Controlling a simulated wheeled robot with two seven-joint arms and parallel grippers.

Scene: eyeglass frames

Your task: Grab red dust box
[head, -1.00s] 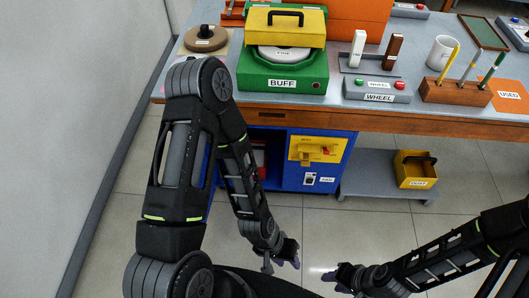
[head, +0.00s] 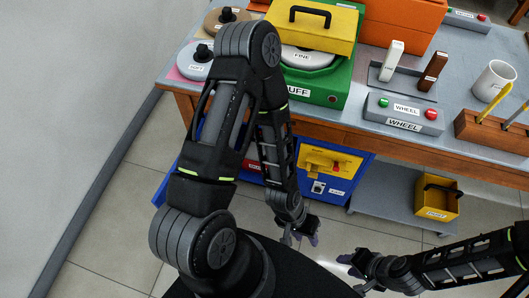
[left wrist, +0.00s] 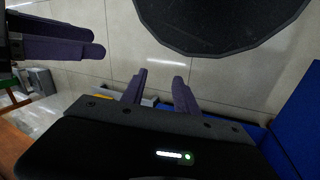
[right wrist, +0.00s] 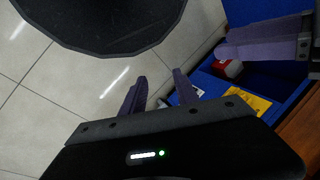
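A red box (right wrist: 228,68) with a white label sits inside the blue cabinet in the right wrist view. A small part of this red shows in the head view (head: 252,165), mostly hidden behind my left arm; its label is unreadable. A yellow box (head: 437,198) with a black handle stands on the low shelf; its label is too small to read surely. My left gripper (head: 302,235) is open and empty in front of the cabinet, apart from the red box. My right gripper (head: 350,264) is open and empty, to its right over the floor.
The blue cabinet (head: 333,197) has a yellow panel (head: 328,163) under the workbench (head: 345,122). The low grey shelf (head: 385,205) is to its right. A wall stands at left. Tiled floor is free in front of the shelf.

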